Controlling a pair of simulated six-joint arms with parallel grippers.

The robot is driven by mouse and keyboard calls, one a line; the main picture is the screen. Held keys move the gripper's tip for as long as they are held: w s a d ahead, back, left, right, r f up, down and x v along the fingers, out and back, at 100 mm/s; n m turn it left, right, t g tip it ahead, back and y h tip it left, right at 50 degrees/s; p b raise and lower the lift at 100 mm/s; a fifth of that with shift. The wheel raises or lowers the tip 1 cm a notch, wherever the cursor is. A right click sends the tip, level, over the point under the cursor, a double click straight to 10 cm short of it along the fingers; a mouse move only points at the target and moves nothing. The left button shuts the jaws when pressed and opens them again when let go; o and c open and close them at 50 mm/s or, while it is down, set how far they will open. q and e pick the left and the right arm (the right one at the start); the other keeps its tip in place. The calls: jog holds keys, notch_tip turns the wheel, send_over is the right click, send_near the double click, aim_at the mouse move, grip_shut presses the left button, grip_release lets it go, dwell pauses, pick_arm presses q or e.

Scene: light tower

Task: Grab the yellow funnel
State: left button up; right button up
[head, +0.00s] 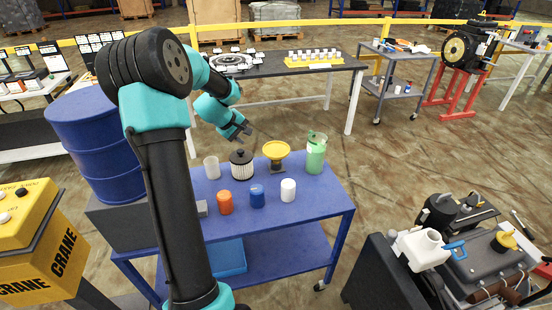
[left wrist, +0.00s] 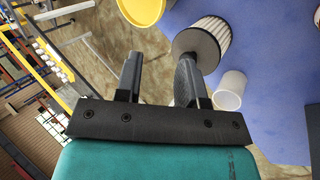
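The yellow funnel (head: 276,149) stands on the blue cart (head: 328,204), its wide mouth up, between the filter and a green jug. In the left wrist view part of the yellow funnel (left wrist: 143,9) shows at the top edge, beyond the fingertips. My left gripper (head: 243,134) is above the cart's back edge, left of the funnel and apart from it. In the left wrist view the fingers of my left gripper (left wrist: 158,65) stand apart with nothing between them. My right gripper is in neither view.
The cart also holds a white pleated filter (head: 242,170), a clear cup (head: 212,168), the green jug (head: 316,154), an orange can (head: 225,203), a blue can (head: 257,197) and a white can (head: 288,190). A blue drum (head: 100,145) stands left. An engine (head: 490,262) is front right.

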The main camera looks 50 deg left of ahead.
pick_arm(q)
send_near(276, 159)
jog(key=a, duration=0.1)
jog(key=a+f, duration=0.2)
jog(key=shift+w+a+f, duration=0.2)
jog(key=shift+w+a, duration=0.05)
jog(key=shift+w, duration=0.05)
jog(key=shift+x, duration=2.6)
jog(key=shift+d, duration=0.15)
grip_shut()
